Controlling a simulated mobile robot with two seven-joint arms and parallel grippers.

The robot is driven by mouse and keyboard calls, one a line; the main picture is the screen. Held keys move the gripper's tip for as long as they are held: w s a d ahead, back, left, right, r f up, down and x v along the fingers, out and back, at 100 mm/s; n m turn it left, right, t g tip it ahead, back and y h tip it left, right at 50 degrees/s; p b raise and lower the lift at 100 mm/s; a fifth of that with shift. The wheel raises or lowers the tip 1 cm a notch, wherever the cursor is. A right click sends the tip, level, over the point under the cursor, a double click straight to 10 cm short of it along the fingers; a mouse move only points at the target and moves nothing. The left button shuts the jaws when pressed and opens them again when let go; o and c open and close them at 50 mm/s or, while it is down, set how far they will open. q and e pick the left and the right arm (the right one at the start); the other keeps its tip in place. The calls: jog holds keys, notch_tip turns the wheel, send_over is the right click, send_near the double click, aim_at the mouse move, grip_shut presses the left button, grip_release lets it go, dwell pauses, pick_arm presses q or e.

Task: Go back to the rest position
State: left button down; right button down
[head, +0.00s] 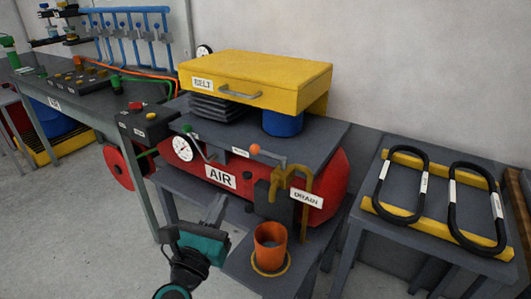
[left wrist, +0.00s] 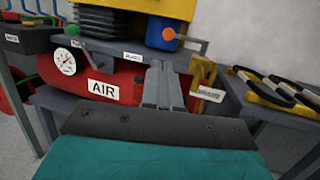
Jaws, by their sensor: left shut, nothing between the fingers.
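My left gripper (head: 218,203) is in the lower middle of the head view, in front of the red tank labelled AIR (head: 200,174). Its fingers are together with nothing between them. In the left wrist view the closed grey fingers (left wrist: 161,70) point toward the tank and the bench top above it. The gripper is left of the orange cup (head: 270,249) and appears apart from it. My right gripper is not in view.
The cup stands on a low grey shelf (head: 240,267) under the yellow DRAIN pipe (head: 305,182). A yellow BELT drawer unit (head: 300,75) sits above the tank. A side table (head: 435,211) holds two black loops at right. Floor at lower left is clear.

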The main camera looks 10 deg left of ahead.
pick_arm(q)
jog(key=s+d+f+n+g+p, duration=0.1)
jog(key=s+f+n+g, duration=0.2)
jog(key=n, duration=0.8)
jog(key=s+f+n+g+p, duration=0.1)
jog(key=s+f+n+g, duration=0.2)
jog(key=s+f+n, duration=0.3)
jog(key=s+d+f+n+g+h+p, duration=0.1)
jog(key=s+f+n, duration=0.4)
jog(key=n, duration=1.1)
notch_tip(320, 180, down, 3)
jog(key=shift+s+d+f+n+g+p, duration=0.2)
jog(key=shift+s+d+n+g+p, duration=0.25)
jog(key=shift+g, duration=0.75)
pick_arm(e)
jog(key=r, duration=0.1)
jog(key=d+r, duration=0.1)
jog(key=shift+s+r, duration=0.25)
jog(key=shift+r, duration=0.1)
pick_arm(q)
jog(key=shift+w+a, duration=0.1)
jog(key=shift+w, duration=0.1)
